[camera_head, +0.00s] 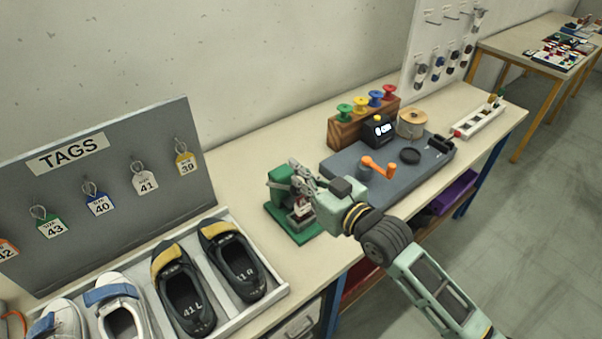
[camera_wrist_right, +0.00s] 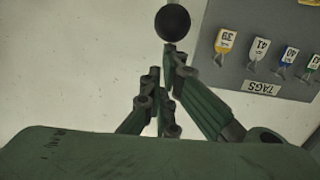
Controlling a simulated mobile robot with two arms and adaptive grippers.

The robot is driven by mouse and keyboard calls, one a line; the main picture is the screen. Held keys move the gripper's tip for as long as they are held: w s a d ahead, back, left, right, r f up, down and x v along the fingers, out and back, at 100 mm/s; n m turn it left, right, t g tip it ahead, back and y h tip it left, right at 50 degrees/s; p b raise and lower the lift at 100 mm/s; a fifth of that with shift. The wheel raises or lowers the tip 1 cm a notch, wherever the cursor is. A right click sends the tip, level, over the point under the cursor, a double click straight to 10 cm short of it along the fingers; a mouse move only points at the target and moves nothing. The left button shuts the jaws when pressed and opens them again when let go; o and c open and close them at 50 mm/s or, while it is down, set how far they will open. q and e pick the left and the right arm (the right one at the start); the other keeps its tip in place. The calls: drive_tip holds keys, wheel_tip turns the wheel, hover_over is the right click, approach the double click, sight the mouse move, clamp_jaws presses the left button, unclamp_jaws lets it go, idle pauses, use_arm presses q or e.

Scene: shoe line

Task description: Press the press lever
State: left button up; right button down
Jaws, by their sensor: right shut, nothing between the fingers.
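The green press (camera_head: 282,217) stands on the bench right of the shoe tray. My right gripper (camera_head: 298,172) is over the press, coming in from the right, and hides part of it. In the right wrist view a round black knob (camera_wrist_right: 172,22), seemingly the press lever's end, shows just beyond the shut fingertips of my right gripper (camera_wrist_right: 172,58). I cannot tell whether the fingertips touch the knob. The rest of the lever is hidden. My right gripper is shut and empty. My left gripper is out of view.
A tray (camera_head: 262,304) of shoes lies left of the press, before a grey tag board (camera_head: 122,217). A grey workstation (camera_head: 345,168) with an orange crank (camera_head: 378,168) stands to the right. A wooden spool holder (camera_head: 345,130) is behind it.

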drive_tip(key=s+d+f+t+y+b, duration=0.1)
drive_tip(key=s+d+f+t+b, duration=0.1)
drive_tip(key=f+b, duration=0.4)
drive_tip(key=s+d+f+t+y+b, duration=0.1)
drive_tip(key=f+b, duration=0.4)
drive_tip(key=b, duration=0.9)
drive_tip(key=shift+s+d+f+t+y, duration=0.4)
drive_tip(key=shift+s+t+y, duration=0.3)
drive_tip(key=shift+s, duration=0.35)
drive_tip(key=shift+f, duration=0.1)
